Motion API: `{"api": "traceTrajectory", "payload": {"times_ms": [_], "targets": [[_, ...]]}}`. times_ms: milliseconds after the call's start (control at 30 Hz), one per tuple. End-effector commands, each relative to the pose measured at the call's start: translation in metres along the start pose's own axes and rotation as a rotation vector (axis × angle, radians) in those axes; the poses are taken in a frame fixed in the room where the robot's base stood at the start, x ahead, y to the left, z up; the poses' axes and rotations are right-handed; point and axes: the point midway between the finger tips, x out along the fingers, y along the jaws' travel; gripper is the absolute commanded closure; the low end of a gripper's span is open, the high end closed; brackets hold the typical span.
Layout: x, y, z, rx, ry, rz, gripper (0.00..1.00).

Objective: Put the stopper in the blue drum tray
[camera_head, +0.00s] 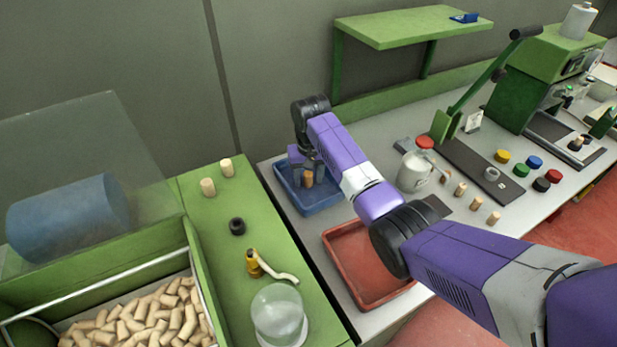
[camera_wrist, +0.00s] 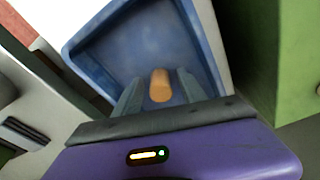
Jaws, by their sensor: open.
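A tan cork stopper (camera_wrist: 160,86) is in the blue tray (camera_wrist: 92,48), between the two fingers of my gripper (camera_wrist: 158,92). The fingers stand apart, with a visible gap on each side of the stopper. In the head view my gripper (camera_head: 307,172) is low over the blue tray (camera_head: 316,208), with the stopper (camera_head: 308,179) between its fingers. Whether the stopper touches the tray floor is hard to tell. At left, a blue drum (camera_head: 68,215) sits behind a clear guard, above a green-walled bin (camera_head: 196,268) full of corks.
A red tray (camera_head: 366,262) lies in front of the blue tray.

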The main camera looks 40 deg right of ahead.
Motion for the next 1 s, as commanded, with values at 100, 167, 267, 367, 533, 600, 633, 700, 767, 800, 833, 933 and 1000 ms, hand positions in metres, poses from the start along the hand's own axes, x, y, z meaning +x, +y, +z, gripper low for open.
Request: {"api": "traceTrajectory", "payload": {"times_ms": [100,167,267,367,533,600,633,700,767,800,833,933,1000], "targets": [[-0.005,0.0,-0.001,0.0,0.002,0.0,0.52],[-0.011,0.0,-0.001,0.0,0.002,-0.001,0.52],[-0.027,-0.001,-0.002,0.0,0.005,-0.002,0.52],[-0.047,-0.001,-0.002,0.0,0.006,-0.002,0.52],[-0.083,-0.001,-0.002,-0.001,0.006,-0.001,0.52],[-0.094,-0.001,-0.001,-0.001,0.004,-0.001,0.52],[-0.099,-0.001,-0.001,-0.001,0.004,-0.001,0.52],[-0.111,0.0,-0.001,0.0,0.001,0.0,0.52],[-0.117,0.0,-0.001,0.0,0.001,0.0,0.52],[-0.119,0.0,-0.001,0.0,0.002,0.0,0.52],[-0.121,0.0,-0.001,0.0,0.001,0.0,0.52],[-0.123,0.0,-0.001,0.0,0.0,0.0,0.52],[-0.123,0.0,-0.001,0.0,0.0,0.0,0.52]]}}
